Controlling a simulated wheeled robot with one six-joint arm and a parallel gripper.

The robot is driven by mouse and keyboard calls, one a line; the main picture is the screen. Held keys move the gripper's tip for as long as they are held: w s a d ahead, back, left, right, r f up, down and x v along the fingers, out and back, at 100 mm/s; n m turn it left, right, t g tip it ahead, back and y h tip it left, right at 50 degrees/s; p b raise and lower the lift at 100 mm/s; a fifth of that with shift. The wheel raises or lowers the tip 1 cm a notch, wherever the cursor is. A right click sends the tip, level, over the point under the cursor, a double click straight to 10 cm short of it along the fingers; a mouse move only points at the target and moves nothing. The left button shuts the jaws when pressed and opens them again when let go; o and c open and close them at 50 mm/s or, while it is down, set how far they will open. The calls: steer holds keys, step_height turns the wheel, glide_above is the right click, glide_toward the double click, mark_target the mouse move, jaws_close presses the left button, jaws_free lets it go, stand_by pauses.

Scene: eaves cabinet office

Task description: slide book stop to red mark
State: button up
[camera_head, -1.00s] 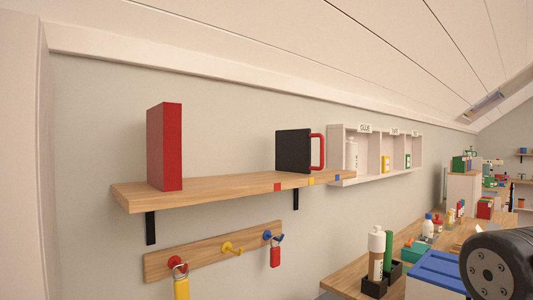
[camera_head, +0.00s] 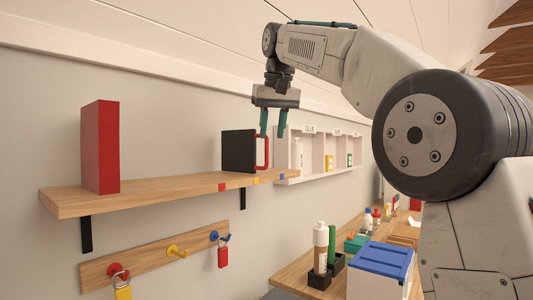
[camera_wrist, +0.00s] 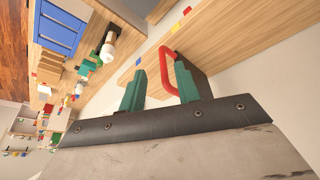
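The book stop is a black upright plate (camera_head: 239,151) with a red loop handle (camera_head: 266,150) on its right side. It stands on the wooden shelf (camera_head: 150,195). The shelf's front edge has a red mark (camera_head: 222,187), a yellow mark (camera_head: 256,181) and a blue mark (camera_head: 284,174). The plate stands near the red and yellow marks. My gripper (camera_head: 273,134) points down at the top of the handle with its fingers apart. In the wrist view, the handle (camera_wrist: 167,57) shows between the green fingers (camera_wrist: 160,70), partly behind the right one; contact cannot be told.
A tall red book (camera_head: 100,147) stands on the shelf's left part, with bare shelf between it and the stop. A white labelled cubby (camera_head: 289,180) is right of the shelf. Below are a hook rail (camera_head: 150,258) with padlocks and a desk (camera_head: 296,273) with bottles and a blue-lidded box (camera_head: 381,260).

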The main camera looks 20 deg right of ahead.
mark_target(267, 147)
steer(key=shift+w+a+r, duration=0.1)
steer(key=shift+w+r, duration=0.05)
steer(key=shift+w, duration=0.55)
steer(key=x, duration=0.7)
steer(key=shift+w, duration=0.1)
jaws_close()
